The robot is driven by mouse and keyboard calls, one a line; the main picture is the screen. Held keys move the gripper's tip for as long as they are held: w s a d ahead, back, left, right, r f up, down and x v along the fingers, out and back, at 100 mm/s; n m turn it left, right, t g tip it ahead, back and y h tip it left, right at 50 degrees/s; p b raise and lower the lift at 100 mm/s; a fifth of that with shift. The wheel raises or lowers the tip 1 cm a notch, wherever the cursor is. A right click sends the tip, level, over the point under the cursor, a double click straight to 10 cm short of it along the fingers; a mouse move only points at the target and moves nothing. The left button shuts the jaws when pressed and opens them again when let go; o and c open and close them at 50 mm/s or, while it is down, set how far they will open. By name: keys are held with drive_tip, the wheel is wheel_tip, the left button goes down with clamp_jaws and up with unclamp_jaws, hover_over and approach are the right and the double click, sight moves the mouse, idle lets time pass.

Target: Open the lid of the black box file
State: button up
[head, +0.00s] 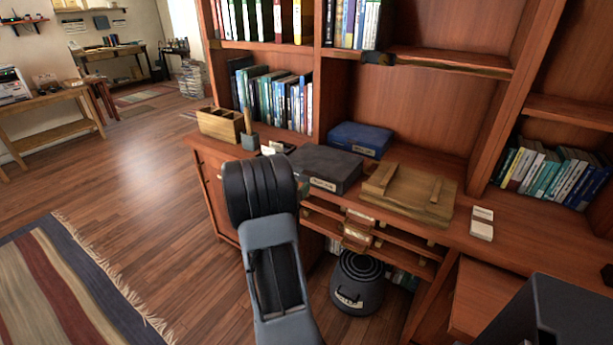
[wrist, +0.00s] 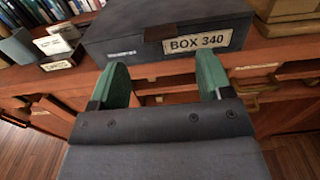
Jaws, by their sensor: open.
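The black box file (head: 326,167) lies flat on the wooden desk ledge, its lid shut, with a pale label on its front. In the wrist view its front face (wrist: 120,42) fills the top, with a "BOX 340" label (wrist: 197,42) and a brownish tab beside it. My gripper (wrist: 160,72) is open and empty, its two green fingers pointing at the front of the box. The fingers look just short of the box; I cannot tell if they touch. In the head view my arm hides most of the gripper.
A blue box (head: 360,139) lies behind the black one. A wooden board or case (head: 408,190) lies close on its right. A wooden organiser (head: 220,125) stands to the left. Shelves rise behind, and a dark round bin (head: 357,283) stands below the desk.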

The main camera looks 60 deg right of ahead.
sight(306, 175)
drive_tip(key=shift+d, duration=3.55)
